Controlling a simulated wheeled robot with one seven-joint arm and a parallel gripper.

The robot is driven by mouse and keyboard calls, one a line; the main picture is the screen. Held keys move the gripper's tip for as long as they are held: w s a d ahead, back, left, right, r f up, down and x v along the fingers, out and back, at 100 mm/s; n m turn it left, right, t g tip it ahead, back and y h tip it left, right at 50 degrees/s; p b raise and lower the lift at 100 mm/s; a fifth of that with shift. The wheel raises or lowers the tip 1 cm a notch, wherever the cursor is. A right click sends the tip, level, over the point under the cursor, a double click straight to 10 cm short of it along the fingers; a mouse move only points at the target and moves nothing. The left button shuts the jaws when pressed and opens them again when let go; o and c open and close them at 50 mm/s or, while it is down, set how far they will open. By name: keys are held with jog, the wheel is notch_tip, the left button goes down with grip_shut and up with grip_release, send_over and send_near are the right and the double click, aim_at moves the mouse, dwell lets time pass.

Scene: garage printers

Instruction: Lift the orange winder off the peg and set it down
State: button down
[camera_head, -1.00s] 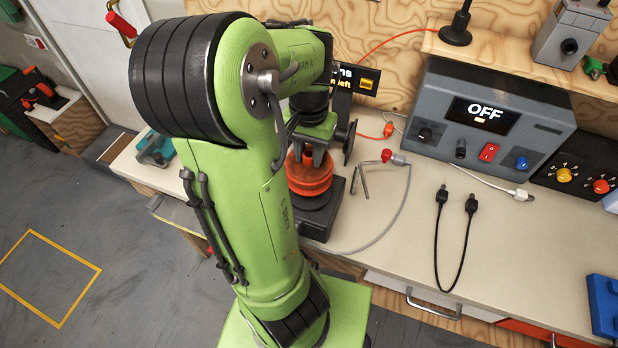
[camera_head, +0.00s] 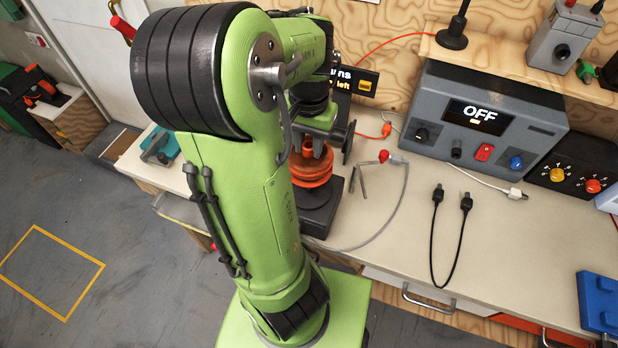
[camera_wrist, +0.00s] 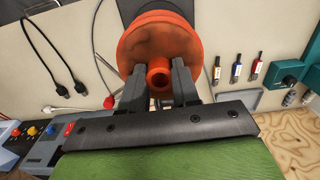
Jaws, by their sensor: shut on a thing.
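The orange winder (camera_head: 312,170) is a round grooved spool with a central tube, above a black base unit (camera_head: 320,215) on the bench. My gripper (camera_head: 318,148) comes down on it from above and is shut on its upright tube. The wrist view shows the winder's round face (camera_wrist: 158,38) with both dark fingers of my gripper (camera_wrist: 159,88) on either side of the tube. The peg is hidden by the winder, and I cannot tell whether it is still inside. The winder looks about level.
A grey power box (camera_head: 490,125) reading OFF stands at the back right. A grey cable with a red plug (camera_head: 384,156) and a black lead (camera_head: 452,240) lie on the bench (camera_head: 410,235). A teal tool (camera_head: 160,146) is at the left.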

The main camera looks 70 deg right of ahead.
notch_tip(320, 180, up, 2)
jog(key=shift+r+p, duration=0.1)
jog(key=shift+p, duration=0.6)
jog(key=shift+w+d, duration=0.2)
jog(key=shift+w, duration=0.55)
jog(key=shift+w+d, duration=0.15)
jog(key=shift+w, duration=0.55)
jog(key=w+d+p, duration=0.1)
jog(key=w+d, duration=0.1)
jog(key=w, duration=0.7)
jog(key=shift+p, duration=0.35)
